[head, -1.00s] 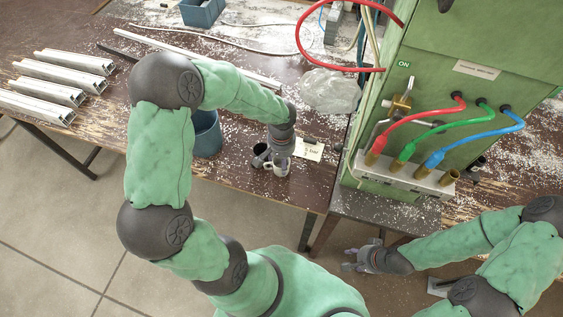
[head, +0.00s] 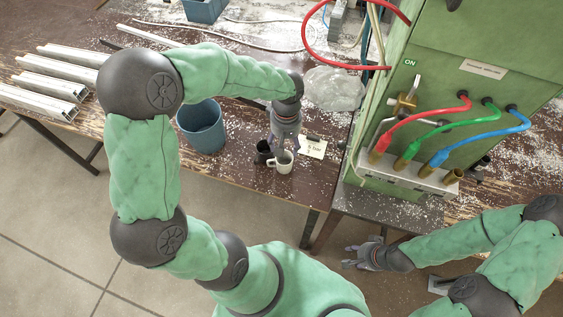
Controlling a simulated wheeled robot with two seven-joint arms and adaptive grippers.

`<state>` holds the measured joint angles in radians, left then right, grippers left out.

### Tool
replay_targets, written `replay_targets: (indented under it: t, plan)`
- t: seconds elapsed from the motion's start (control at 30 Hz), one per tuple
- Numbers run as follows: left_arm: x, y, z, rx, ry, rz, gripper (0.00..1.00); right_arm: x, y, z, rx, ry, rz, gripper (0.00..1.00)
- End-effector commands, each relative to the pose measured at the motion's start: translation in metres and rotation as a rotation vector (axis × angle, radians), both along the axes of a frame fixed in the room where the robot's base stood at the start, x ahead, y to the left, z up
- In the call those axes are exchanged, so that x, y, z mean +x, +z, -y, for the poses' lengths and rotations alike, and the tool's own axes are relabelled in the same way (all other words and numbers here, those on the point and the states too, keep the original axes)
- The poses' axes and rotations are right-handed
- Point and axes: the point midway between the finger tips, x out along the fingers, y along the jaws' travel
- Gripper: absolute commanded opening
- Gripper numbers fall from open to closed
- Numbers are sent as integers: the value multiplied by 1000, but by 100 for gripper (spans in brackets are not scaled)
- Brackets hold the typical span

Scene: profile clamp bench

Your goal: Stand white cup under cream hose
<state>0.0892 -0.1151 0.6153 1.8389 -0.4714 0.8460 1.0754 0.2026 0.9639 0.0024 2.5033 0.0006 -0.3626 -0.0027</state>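The white cup (head: 284,165) stands upright near the front edge of the brown bench, its handle toward the left. My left gripper (head: 284,146) points down just behind and above the cup; its fingertips are partly hidden, so I cannot tell its opening or whether it touches the cup. A pale cream hose (head: 376,32) hangs at the left side of the green machine; its lower end is not clear. Another pale hose (head: 240,47) lies along the back of the bench. My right gripper (head: 352,256) is open and empty, low in front of the machine.
A dark cup (head: 263,151) stands close to the white cup's left. A blue bin (head: 203,128) is further left. A paper label (head: 312,147) lies to the right. The green machine (head: 450,75) has red, green and blue hoses and brass fittings. Metal profiles (head: 50,82) lie at left.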

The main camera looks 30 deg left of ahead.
Motion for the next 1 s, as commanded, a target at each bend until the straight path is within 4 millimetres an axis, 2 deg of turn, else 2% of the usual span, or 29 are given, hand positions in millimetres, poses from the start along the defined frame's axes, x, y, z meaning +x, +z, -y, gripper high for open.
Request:
replay_targets:
  t: [0.03,0.3,0.5,0.67,1.0]
  plan:
    - [1,-4,1,1,95,-1,64,0,-7,0,0,0,0,40]
    - [3,-10,7,13,650,-19,64,0,-24,0,0,0,0,40]
    - [4,-12,10,20,902,-25,64,0,-30,0,0,0,0,40]
    - [3,-17,10,23,965,-28,64,0,-32,0,0,0,0,40]
    - [1,-62,11,23,966,-30,64,0,-44,0,0,0,0,40]
